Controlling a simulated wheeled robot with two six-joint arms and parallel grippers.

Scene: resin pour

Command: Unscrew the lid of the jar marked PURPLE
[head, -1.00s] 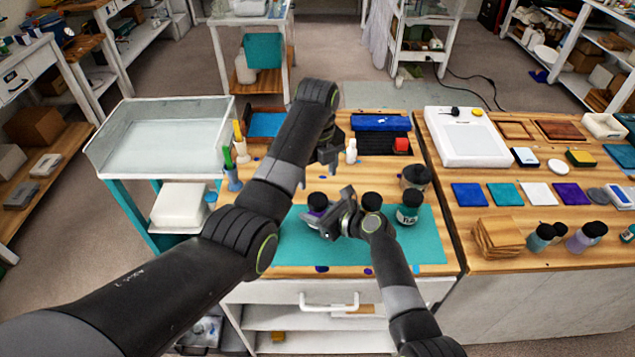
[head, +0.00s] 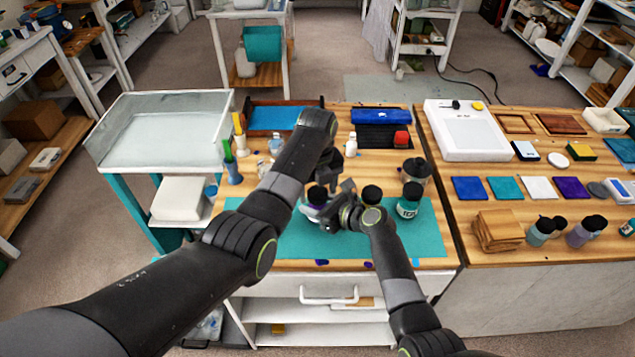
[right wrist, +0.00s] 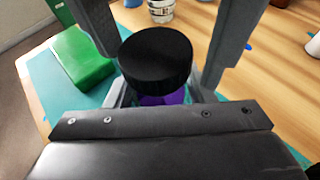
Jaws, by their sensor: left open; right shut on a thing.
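The jar with purple contents (head: 314,210) stands on the teal mat (head: 290,240), its black lid (head: 317,193) on top. In the right wrist view the black lid (right wrist: 156,57) covers most of the purple body (right wrist: 162,99). My right gripper (head: 332,211) is shut on the jar body, below the lid. My left gripper (head: 327,174) is above the jar, open, pointing down. Its two grey fingers show on either side of the lid in the right wrist view (right wrist: 168,45), with gaps. The jar's label is hidden.
A white bottle (head: 351,145) and tool cups stand farther back.

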